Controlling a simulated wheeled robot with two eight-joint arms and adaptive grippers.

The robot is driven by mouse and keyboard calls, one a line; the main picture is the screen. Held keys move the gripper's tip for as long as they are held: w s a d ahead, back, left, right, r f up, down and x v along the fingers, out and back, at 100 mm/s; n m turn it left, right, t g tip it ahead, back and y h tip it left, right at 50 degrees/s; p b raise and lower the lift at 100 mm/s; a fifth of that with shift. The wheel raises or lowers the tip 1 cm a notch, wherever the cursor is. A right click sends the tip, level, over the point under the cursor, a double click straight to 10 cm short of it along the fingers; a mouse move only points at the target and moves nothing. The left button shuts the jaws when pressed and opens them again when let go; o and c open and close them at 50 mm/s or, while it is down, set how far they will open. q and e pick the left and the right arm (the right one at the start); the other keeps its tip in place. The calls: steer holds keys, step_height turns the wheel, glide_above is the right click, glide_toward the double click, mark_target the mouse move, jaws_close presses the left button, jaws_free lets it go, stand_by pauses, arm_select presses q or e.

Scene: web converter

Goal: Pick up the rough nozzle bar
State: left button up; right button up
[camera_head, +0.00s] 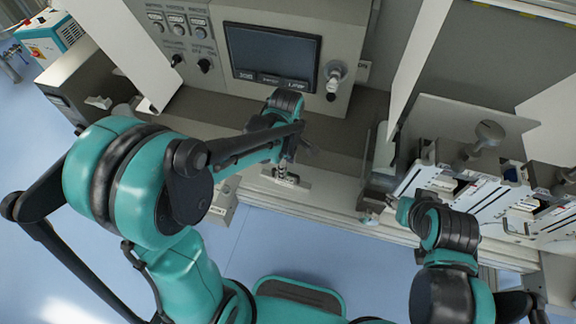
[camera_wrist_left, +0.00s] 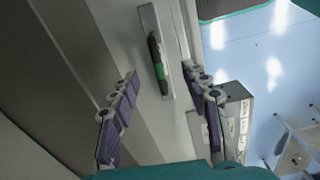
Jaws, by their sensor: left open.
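A slim dark bar with a green band (camera_wrist_left: 158,64) lies lengthwise on a narrow pale metal plate (camera_wrist_left: 147,20) in the left wrist view; I take it for the rough nozzle bar. In the head view the plate (camera_head: 302,184) is on the front ledge, and the bar is hard to make out beneath my left gripper (camera_head: 287,168). The left gripper is open and empty; in the left wrist view its fingers (camera_wrist_left: 161,72) stand on either side of the bar, apart from it. My right gripper (camera_head: 374,201) is small and dark at the ledge's right part; its jaws are unclear.
A machine panel with a dark screen (camera_head: 271,53) and knobs stands behind the ledge. White slotted units (camera_head: 455,195) and a grey upright plate (camera_head: 465,125) are at the right. A pale box with labels (camera_wrist_left: 236,118) is beside the ledge. Blue floor is open in front.

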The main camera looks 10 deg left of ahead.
mark_target(271, 175)
arm_select(q)
steer(key=f+b, duration=0.1)
steer(key=f, duration=0.3)
steer(key=f+b, duration=0.1)
steer(key=f, duration=0.2)
steer(key=shift+w+a+f+b, duration=0.1)
steer(key=shift+w+f+b, duration=0.1)
steer(key=shift+f+b, duration=0.15)
jaws_close()
